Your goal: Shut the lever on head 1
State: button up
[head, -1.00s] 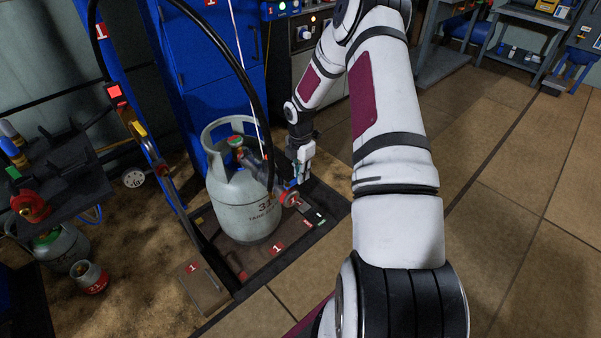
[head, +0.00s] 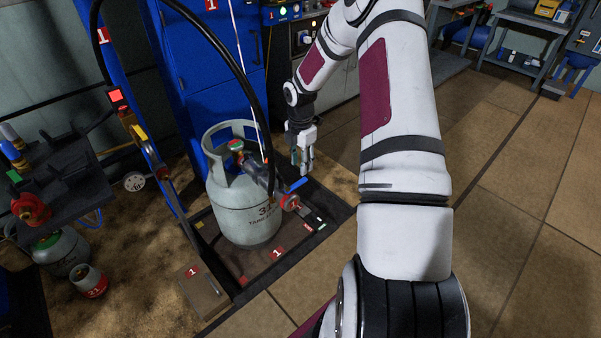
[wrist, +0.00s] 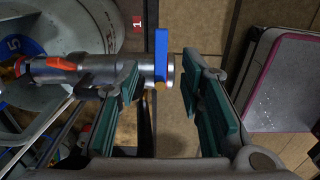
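The lever is a short blue bar (wrist: 161,55) at the end of the metal filling head (wrist: 105,72), which has an orange part. In the head view, the blue lever (head: 299,184) sticks out beside the valve of the grey gas cylinder (head: 245,212). My gripper (head: 303,170) hangs just above and behind it there. In the wrist view, my gripper (wrist: 160,88) is open, with green-padded fingers apart. The lever lies ahead between the fingertip lines, nearer the left finger. Nothing is held, and I cannot tell whether a finger touches the lever.
The cylinder stands on a low scale platform (head: 318,205) with red "1" labels. A black hose (head: 233,62) arches down to the filling head. A blue cabinet (head: 215,85) stands behind. Small cylinders (head: 62,248) are at left. Open tiled floor (head: 500,220) lies right.

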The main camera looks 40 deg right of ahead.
jog(key=shift+r, duration=2.7)
